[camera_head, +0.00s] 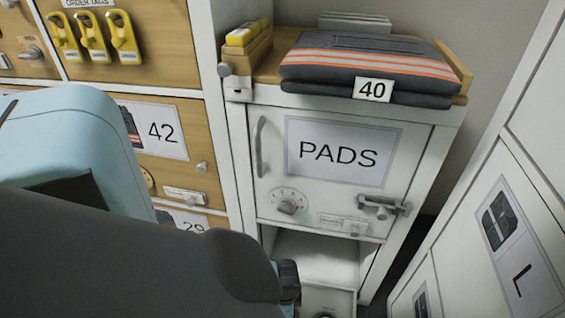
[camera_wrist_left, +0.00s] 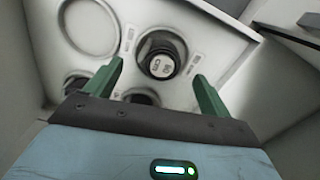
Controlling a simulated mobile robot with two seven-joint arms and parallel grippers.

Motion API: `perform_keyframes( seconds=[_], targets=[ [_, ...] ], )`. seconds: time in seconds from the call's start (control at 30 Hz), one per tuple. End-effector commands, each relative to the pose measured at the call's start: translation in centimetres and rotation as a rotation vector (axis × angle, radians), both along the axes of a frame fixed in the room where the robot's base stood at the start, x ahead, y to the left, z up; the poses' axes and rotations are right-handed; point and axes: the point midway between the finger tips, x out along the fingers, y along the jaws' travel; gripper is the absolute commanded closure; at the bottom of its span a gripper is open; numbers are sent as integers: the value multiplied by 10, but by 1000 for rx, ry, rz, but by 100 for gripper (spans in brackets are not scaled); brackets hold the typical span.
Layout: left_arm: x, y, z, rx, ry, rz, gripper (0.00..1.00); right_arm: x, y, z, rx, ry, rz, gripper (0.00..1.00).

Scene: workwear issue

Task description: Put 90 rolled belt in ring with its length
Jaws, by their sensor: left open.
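In the left wrist view, a dark rolled belt (camera_wrist_left: 161,62) with a pale printed end stands upright at a ring place on a white tray (camera_wrist_left: 215,48). Its print is too small to read surely. My left gripper (camera_wrist_left: 157,72) is open, with its green fingers on either side of the roll and a visible gap to it. An empty-looking round ring (camera_wrist_left: 90,27) lies to the left. Darker round places (camera_wrist_left: 140,97) are partly hidden by the gripper. In the head view, my arm hides the left gripper. My right gripper is in neither view.
The white tray (camera_head: 325,299) sits in the open bay below the PADS locker (camera_head: 270,190). Folded workwear marked 40 (camera_head: 350,68) lies on top. Wooden drawers (camera_head: 180,30) stand left and white lockers (camera_head: 470,240) right. Bay walls are close around the gripper.

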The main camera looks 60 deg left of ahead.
Motion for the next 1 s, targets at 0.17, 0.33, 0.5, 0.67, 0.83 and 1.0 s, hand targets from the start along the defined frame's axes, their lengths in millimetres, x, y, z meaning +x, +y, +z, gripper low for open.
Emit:
perform_keyframes(
  seconds=[0.17,0.33,0.5,0.67,0.83,1.0],
  targets=[
    [2,2,43,1,-6,0,18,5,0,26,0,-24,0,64],
    [3,2,67,1,-6,0,18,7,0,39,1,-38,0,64],
    [2,2,77,3,-3,0,18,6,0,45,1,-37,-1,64],
    [2,2,78,2,-2,0,18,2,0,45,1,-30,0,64],
    [2,2,77,3,-3,0,18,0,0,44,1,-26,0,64],
    [-6,-4,87,-8,-14,0,18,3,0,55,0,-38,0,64]
  ],
)
